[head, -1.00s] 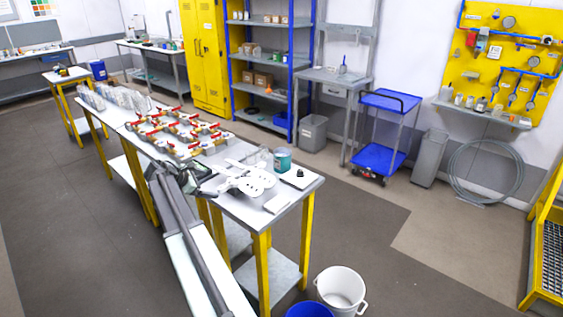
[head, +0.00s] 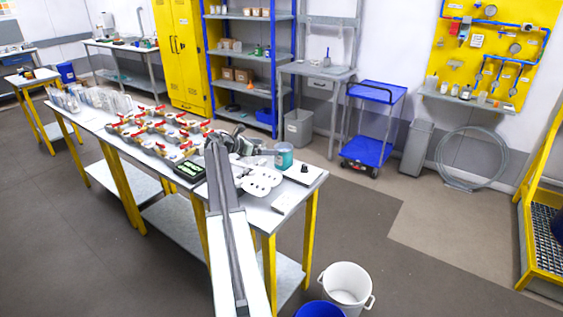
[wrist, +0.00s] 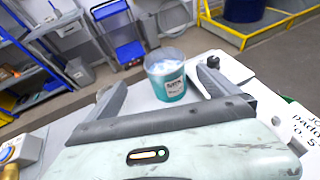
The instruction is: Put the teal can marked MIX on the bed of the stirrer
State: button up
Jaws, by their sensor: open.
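The teal can (head: 284,157) stands upright near the right end of the bench; its rim looks clear and its pale label is too blurred to read. In the wrist view the can (wrist: 168,80) stands ahead of my gripper (wrist: 160,84), roughly between the open, empty fingers. In the head view my gripper (head: 246,147) is left of the can, partly hidden by my arm. A low white unit with a black knob, seemingly the stirrer (head: 301,174), lies just right of the can. In the wrist view it (wrist: 232,70) is beside the right finger, partly hidden.
White plates with round lobes (head: 262,181) lie on the bench in front of the can. A device with a green display (head: 190,169) and red-handled valves (head: 150,127) lie further left. A white bucket (head: 346,283) and a blue bucket (head: 322,309) stand on the floor.

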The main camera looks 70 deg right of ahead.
aim_at(279, 147)
jog(key=b+x, duration=0.1)
jog(key=x, duration=0.2)
jog(key=b+x, duration=0.2)
jog(key=x, duration=0.2)
jog(key=shift+s+f, duration=0.3)
jog(key=shift+s, duration=0.05)
jog(key=shift+s+d, duration=0.2)
jog(key=shift+d, duration=0.2)
jog(key=c, duration=2.1)
jog(key=shift+c, duration=0.2)
jog(key=shift+r, duration=0.2)
notch_tip(279, 147, up, 10)
jog(key=p, duration=1)
jog(key=shift+f, duration=0.2)
